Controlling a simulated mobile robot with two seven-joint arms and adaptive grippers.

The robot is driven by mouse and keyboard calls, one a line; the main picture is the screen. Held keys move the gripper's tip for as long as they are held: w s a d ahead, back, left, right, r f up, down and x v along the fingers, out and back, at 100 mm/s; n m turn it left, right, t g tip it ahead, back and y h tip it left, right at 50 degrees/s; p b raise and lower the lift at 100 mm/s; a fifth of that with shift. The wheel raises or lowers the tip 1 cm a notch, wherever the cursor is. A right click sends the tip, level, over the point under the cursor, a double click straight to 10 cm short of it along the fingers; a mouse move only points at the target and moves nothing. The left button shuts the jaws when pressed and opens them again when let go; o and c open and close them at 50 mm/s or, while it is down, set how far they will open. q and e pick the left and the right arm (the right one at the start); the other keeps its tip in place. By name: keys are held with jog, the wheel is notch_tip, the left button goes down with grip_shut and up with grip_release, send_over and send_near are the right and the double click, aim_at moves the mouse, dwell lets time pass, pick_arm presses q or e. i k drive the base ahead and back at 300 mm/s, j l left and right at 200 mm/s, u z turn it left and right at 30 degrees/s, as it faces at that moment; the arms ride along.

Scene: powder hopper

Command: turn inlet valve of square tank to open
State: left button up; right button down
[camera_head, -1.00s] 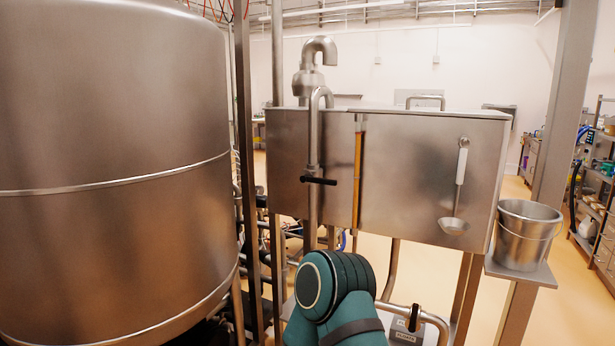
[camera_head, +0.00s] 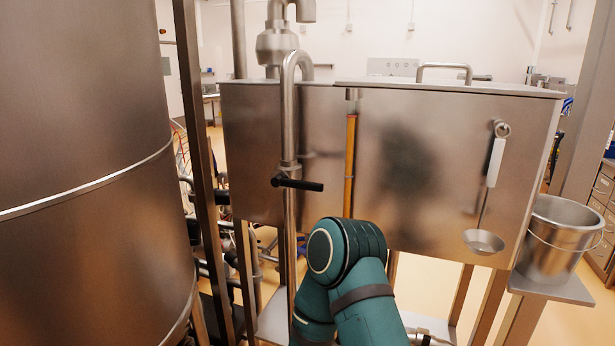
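The square tank (camera_head: 450,150) is a steel box with a handled lid, in the middle and right of the head view. Its inlet pipe (camera_head: 288,110) bends over the tank's top edge and runs down in front of it. The inlet valve's black handle (camera_head: 298,184) sits on this pipe and lies nearly level, pointing right. A teal arm of mine shows at the bottom centre, its joint below and right of the handle and apart from it in the picture. Neither gripper is in view.
A large round steel vessel (camera_head: 80,130) fills the left side. An upright post (camera_head: 200,160) stands between it and the tank. A ladle (camera_head: 487,195) hangs on the tank's front. A steel bucket (camera_head: 556,240) stands on a small shelf (camera_head: 550,286) at right.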

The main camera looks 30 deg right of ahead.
aim_at(278, 181)
jog(key=i+l, duration=0.1)
jog(key=l, duration=0.3)
jog(key=l+z, duration=0.15)
jog(key=l, duration=0.2)
jog(key=i+l, duration=0.15)
jog(key=l, duration=0.25)
jog(key=i+l+z, duration=0.1)
jog(key=l, duration=0.25)
